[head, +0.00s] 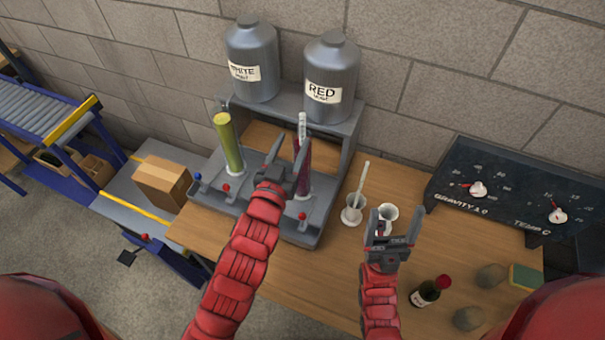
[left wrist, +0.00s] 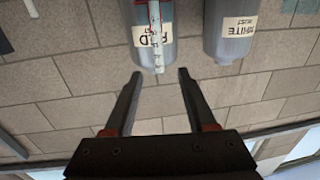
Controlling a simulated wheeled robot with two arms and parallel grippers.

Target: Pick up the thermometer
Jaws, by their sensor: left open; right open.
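A slim white rod with scale marks (head: 302,127) stands upright out of a tall dark-red cylinder (head: 305,178); a marked rod also shows in the left wrist view (left wrist: 155,38), before the RED tank. A plain pale rod (head: 361,174) leans out of a small cup (head: 351,216). I cannot tell which rod is the thermometer. My left gripper (head: 290,153) is open and empty, its fingers pointing up beside the red cylinder; its fingers also show in the left wrist view (left wrist: 160,75). My right gripper (head: 396,212) is open in front of a second white cup (head: 388,211).
WHITE (head: 252,60) and RED (head: 331,82) tanks sit on a grey stand (head: 350,130). A yellow-green cylinder (head: 229,143) stands left. A dark dial panel (head: 510,190) is right. A bottle (head: 430,291), stone-like lumps (head: 491,276) and a sponge (head: 525,277) lie near the front right.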

